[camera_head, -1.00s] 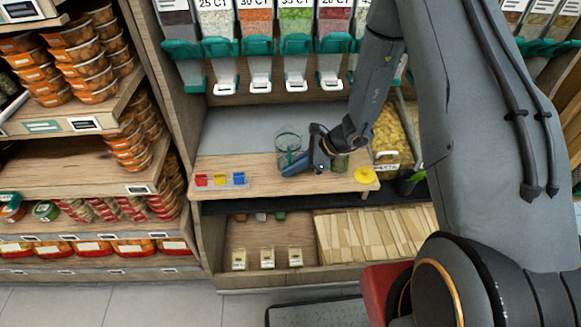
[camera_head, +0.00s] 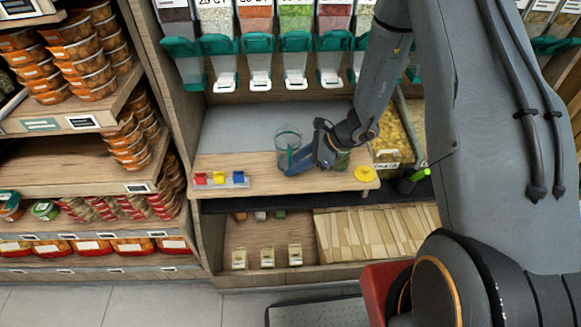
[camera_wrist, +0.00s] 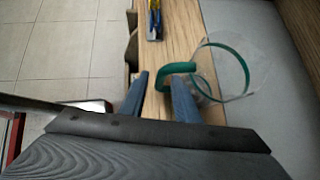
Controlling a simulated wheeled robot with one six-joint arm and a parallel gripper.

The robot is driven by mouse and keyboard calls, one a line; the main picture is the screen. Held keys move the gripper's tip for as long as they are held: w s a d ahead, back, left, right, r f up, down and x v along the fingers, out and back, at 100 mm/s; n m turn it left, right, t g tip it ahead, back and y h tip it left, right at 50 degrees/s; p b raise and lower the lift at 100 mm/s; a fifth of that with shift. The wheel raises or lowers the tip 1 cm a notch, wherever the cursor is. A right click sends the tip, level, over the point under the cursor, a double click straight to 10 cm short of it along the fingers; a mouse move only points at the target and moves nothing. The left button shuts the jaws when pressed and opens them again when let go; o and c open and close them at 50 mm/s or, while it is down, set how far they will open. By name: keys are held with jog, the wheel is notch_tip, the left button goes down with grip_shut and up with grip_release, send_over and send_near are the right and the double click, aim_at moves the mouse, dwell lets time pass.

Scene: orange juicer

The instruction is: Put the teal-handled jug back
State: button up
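The clear jug with a teal rim and teal handle (camera_head: 288,138) stands upright on the wooden counter, at the left of my gripper. In the wrist view the jug (camera_wrist: 225,72) is right of centre, and its teal handle (camera_wrist: 178,67) points toward my fingers. My gripper (camera_wrist: 158,76) is open. The handle's loop is just past the fingertips, closest to the right finger, which partly covers it. I cannot tell whether they touch. In the head view my gripper (camera_head: 290,171) is low in front of the jug and hides its lower part.
A small rack with red, yellow and blue pieces (camera_head: 220,180) is at the counter's left. A yellow disc (camera_head: 366,174) lies near its right end. A greenish object (camera_head: 341,163) is partly hidden behind my gripper. Dispensers with teal parts (camera_head: 296,42) hang above.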

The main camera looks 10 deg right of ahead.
jog(key=b+v, duration=0.3)
jog(key=v, duration=0.7)
jog(key=s+d+r+n+h, duration=0.2)
jog(key=s+r+n+h, duration=0.2)
jog(key=n, duration=0.6)
jog(key=s+d+r+n+h, duration=0.2)
jog(key=s+r+n+h, duration=0.2)
jog(key=s+r+n, duration=0.4)
jog(key=s+n, duration=0.2)
jog(key=s, duration=0.1)
jog(key=shift+s+d+g+h, duration=0.3)
jog(key=shift+d+h, duration=0.05)
jog(key=shift+h, duration=0.05)
